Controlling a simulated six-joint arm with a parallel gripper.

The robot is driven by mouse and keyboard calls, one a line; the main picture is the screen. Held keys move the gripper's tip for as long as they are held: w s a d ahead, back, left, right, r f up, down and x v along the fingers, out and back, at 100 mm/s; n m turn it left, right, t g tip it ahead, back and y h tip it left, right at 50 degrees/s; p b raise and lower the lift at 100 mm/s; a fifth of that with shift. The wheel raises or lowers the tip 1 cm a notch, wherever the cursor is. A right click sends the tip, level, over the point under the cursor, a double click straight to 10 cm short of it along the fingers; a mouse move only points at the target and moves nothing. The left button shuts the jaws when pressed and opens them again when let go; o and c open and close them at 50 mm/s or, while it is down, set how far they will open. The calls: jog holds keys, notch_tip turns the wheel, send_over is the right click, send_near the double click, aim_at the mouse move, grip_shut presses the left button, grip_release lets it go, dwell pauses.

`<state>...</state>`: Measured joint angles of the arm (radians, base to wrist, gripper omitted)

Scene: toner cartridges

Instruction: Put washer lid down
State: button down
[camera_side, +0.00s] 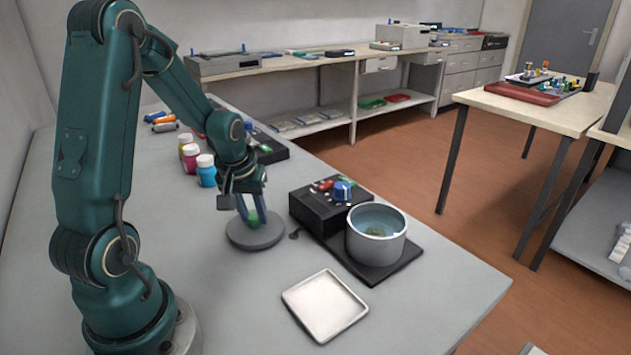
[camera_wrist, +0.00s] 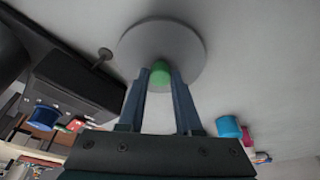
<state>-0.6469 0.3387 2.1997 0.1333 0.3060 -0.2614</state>
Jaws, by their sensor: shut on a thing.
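The washer lid (camera_side: 257,236) is a flat grey disc with a green knob (camera_side: 252,217) in its middle. It is at the table surface, left of the washer; whether it fully rests there I cannot tell. My gripper (camera_side: 250,212) points down over it, its fingers shut on the green knob. In the wrist view the fingers (camera_wrist: 160,80) clasp the green knob (camera_wrist: 160,73) from both sides, with the grey lid (camera_wrist: 185,42) beyond. The washer's pot (camera_side: 376,238) is a grey open cylinder with liquid and something greenish inside. It stands on a dark base.
A black control box (camera_side: 318,210) with a blue knob stands beside the pot. A white square tray (camera_side: 325,305) lies in front. The table left of the tray is clear.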

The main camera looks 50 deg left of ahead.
jog(key=shift+f, duration=0.35)
jog(key=c, duration=0.6)
grip_release()
jog(key=v, duration=1.2)
jog(key=s+d+r+m+t+h, duration=0.1)
jog(key=s+d+m, duration=0.2)
jog(key=d, duration=0.5)
jog(key=s+d+r+m+t+h, duration=0.1)
jog(key=s+d+m+t, duration=0.1)
jog(key=d+m, duration=0.4)
jog(key=shift+s+d, duration=0.75)
jog(key=shift+d, duration=0.4)
